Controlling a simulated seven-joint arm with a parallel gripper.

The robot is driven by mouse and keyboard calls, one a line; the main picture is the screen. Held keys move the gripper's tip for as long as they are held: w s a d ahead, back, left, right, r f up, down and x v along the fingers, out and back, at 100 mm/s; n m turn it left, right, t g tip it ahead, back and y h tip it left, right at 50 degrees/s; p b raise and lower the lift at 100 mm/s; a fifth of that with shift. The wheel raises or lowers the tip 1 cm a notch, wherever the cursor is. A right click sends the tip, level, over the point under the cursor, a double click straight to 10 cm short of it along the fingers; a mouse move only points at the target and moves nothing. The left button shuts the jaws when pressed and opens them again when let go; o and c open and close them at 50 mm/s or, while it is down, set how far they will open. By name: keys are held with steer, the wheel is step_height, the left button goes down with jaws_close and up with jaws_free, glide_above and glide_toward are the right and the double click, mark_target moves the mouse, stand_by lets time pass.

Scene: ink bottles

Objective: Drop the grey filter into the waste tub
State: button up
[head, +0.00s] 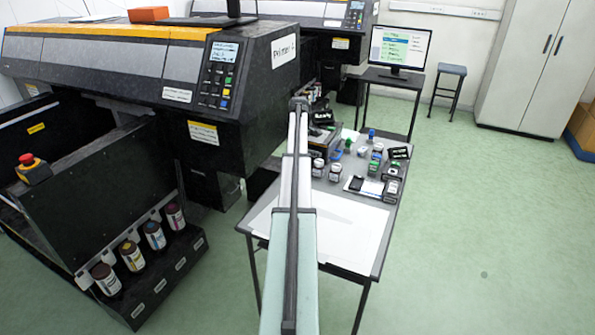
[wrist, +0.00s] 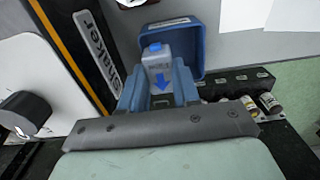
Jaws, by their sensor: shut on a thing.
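In the wrist view my gripper (wrist: 158,88) has two blue fingers. It is shut on the grey filter (wrist: 156,60), a pale grey block with a blue cap and a blue arrow on its face. Beyond the filter is an open blue tub (wrist: 211,42), apparently the waste tub. The filter overlaps the tub's opening in the picture; its height above the rim is hard to judge. The fingers hide the near side of the tub. In the head view my arm reaches away over the table, and neither the fingers nor the filter can be made out.
A panel marked "Shaker" (wrist: 97,55) stands close left of the fingers. A black rack (wrist: 228,84) and small bottles (wrist: 268,103) lie to the right. In the head view, bottles (head: 318,167) and a tray (head: 370,187) crowd the table's far half; a white sheet (head: 345,230) lies nearer.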

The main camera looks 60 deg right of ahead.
steer(key=shift+f, duration=0.45)
steer(key=o, duration=1.1)
steer(key=shift+r, duration=0.1)
step_height(320, 180, up, 14)
steer(key=shift+f, duration=0.15)
steer(key=shift+f, duration=0.1)
